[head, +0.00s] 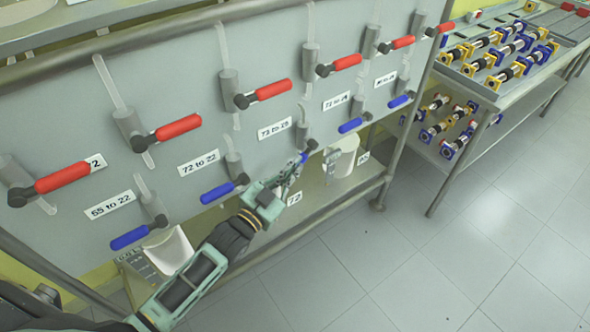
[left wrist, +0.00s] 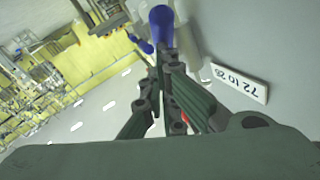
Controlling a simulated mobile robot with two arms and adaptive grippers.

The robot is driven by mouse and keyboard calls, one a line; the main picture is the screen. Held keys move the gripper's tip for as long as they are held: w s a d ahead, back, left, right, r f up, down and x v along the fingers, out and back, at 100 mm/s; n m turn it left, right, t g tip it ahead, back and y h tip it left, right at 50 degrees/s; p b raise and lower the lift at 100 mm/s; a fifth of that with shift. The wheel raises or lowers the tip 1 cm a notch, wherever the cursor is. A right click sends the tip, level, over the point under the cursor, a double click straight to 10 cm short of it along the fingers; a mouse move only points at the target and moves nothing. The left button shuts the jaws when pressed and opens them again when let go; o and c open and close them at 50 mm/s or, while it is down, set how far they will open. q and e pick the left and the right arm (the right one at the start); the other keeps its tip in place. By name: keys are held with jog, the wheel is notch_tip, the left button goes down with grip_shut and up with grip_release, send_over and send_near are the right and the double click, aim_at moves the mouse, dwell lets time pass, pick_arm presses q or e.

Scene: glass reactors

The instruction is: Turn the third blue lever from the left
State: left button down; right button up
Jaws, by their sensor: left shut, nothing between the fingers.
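Several blue levers sit in a lower row on a grey panel. The third blue lever from the left (head: 305,156) is partly hidden by my left gripper (head: 296,167), whose fingertips are right at it. The first blue lever (head: 129,238) and the second blue lever (head: 217,194) are further left. In the left wrist view, a blue handle (left wrist: 161,24) lies just beyond the fingertips of my left gripper (left wrist: 165,62). The fingers are shut with nothing between them. I cannot tell whether they touch the lever. My right gripper is not in view.
Red levers (head: 178,127) form a row above the blue ones. White containers (head: 341,157) stand on a shelf below the panel. A metal frame post (head: 408,108) bounds the panel on the right. A bench with valve parts (head: 505,62) stands further right. The floor in front is clear.

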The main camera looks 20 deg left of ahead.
pick_arm(q)
jog(key=shift+w+d+f+b, duration=0.3)
jog(key=shift+w+f+b, duration=0.1)
jog(key=shift+f, duration=0.45)
jog(key=shift+w+d+f+b, duration=0.25)
jog(key=shift+w+f+b, duration=0.15)
jog(key=shift+f, duration=0.4)
jog(key=shift+w+d+f+b, duration=0.35)
jog(key=shift+f+b, duration=0.1)
jog(key=shift+f, duration=0.4)
